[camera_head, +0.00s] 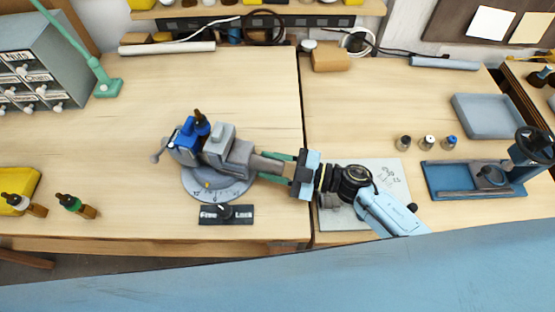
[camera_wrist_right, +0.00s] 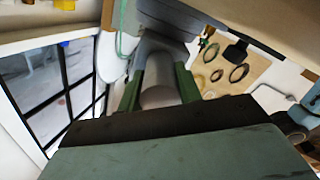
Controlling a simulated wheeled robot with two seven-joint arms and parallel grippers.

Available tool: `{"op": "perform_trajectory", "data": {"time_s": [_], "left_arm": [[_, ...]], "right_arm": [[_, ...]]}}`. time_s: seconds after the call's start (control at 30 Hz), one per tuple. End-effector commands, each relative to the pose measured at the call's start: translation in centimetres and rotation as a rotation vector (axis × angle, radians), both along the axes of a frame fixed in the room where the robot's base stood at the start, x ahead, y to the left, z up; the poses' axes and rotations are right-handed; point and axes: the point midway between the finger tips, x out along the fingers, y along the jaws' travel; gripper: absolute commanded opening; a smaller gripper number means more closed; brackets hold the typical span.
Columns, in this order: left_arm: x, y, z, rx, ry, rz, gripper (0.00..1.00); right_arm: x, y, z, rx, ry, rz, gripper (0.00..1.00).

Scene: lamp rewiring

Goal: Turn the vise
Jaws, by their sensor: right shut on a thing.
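The vise (camera_head: 225,150) stands on the workbench with a grey body on a round grey dial base (camera_head: 225,192). Blue jaws (camera_head: 185,142) at its left hold a small dark bottle (camera_head: 202,125). A black Free/Lock plate (camera_head: 226,214) with a knob lies in front of the base. My right gripper (camera_head: 276,168) comes from the right, its green fingers shut around the vise's grey cylindrical end. In the right wrist view the cylinder (camera_wrist_right: 158,80) sits between the two green fingers (camera_wrist_right: 157,92). My left gripper is not in view.
A grey drawer cabinet (camera_head: 40,75) and green lamp stand (camera_head: 108,88) are at the back left. Dropper bottles (camera_head: 75,206) stand front left. A blue fixture (camera_head: 475,178), a grey tray (camera_head: 488,115) and small cylinders (camera_head: 428,143) are at right.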

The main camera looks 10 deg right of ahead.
Motion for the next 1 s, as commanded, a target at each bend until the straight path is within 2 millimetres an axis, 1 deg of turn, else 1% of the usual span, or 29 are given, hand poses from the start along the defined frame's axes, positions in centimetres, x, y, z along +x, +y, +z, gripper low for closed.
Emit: {"op": "perform_trajectory", "data": {"time_s": [0.07,0.1,0.23,0.47,0.57,0.67,0.9,1.0], "left_arm": [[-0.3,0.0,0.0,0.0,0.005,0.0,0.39],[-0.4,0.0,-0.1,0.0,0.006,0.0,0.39],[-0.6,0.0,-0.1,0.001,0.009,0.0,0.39],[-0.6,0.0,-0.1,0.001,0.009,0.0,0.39],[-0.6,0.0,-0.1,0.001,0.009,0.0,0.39],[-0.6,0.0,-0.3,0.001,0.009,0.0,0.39],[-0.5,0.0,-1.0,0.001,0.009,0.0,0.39],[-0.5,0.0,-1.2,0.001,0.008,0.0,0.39]], "right_arm": [[0.0,0.0,0.0,0.0,-0.001,0.0,0.0],[0.0,0.0,0.0,0.0,-0.001,0.0,0.38],[0.0,-0.1,0.0,0.0,-0.002,-0.002,0.55],[0.0,-0.1,0.0,0.001,-0.001,-0.002,0.56],[-0.2,-0.5,-0.1,-0.001,-0.002,-0.001,0.56],[-0.6,-1.6,-0.2,-0.003,-0.001,-0.002,0.56],[-2.2,-5.3,-0.2,-0.004,-0.002,-0.001,0.56],[-2.6,-6.4,-0.2,-0.002,-0.001,-0.001,0.56]]}}
